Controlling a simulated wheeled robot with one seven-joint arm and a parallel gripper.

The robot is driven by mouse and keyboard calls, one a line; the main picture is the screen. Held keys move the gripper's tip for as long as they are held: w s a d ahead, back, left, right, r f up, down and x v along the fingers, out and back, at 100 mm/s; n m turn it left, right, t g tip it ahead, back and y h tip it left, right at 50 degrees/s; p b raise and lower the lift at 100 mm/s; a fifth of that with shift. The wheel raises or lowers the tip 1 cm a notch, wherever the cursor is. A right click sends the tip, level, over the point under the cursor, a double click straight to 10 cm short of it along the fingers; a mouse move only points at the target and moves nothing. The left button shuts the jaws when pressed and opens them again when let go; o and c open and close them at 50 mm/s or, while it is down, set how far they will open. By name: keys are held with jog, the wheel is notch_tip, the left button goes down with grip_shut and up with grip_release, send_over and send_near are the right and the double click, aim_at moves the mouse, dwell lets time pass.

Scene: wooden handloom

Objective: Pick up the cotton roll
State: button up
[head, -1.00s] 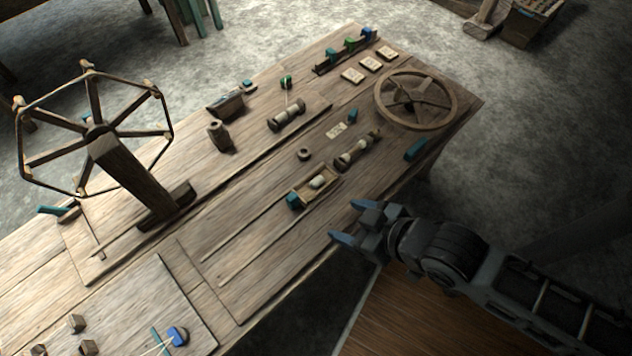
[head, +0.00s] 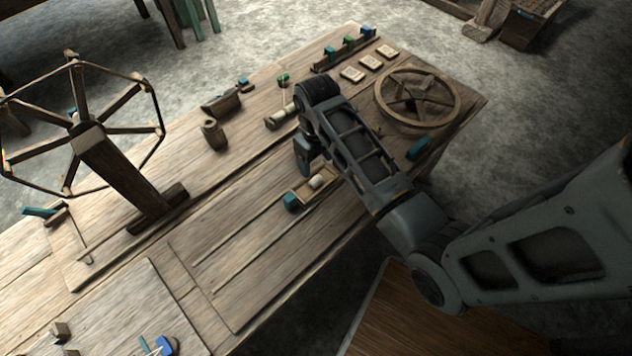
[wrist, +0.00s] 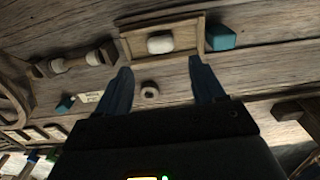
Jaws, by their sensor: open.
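The cotton roll (wrist: 160,43) is a small white cylinder lying in a shallow wooden tray (wrist: 186,57). In the head view the cotton roll (head: 316,182) and the tray (head: 328,189) show just in front of my gripper (head: 306,160), partly beside my arm. My gripper (wrist: 160,85) is open and empty, with its two fingers spread and pointing toward the tray in the wrist view. The cotton roll lies beyond the fingertips, roughly in line with the gap between them. I cannot tell the gripper's exact height above the table.
A teal block (wrist: 221,37) sits at the tray's end. A small wooden ring (wrist: 149,90) and a turned wooden spool (wrist: 75,63) lie nearby. A wheel (head: 417,97) lies at the table's right end. A tall spoked winder (head: 80,125) stands at left. The table's front middle is clear.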

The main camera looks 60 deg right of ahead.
aim_at(316, 179)
jog(key=shift+s+a+f, duration=0.1)
jog(key=shift+f, duration=3.75)
jog(key=shift+c, duration=0.3)
jog(key=c, duration=1.1)
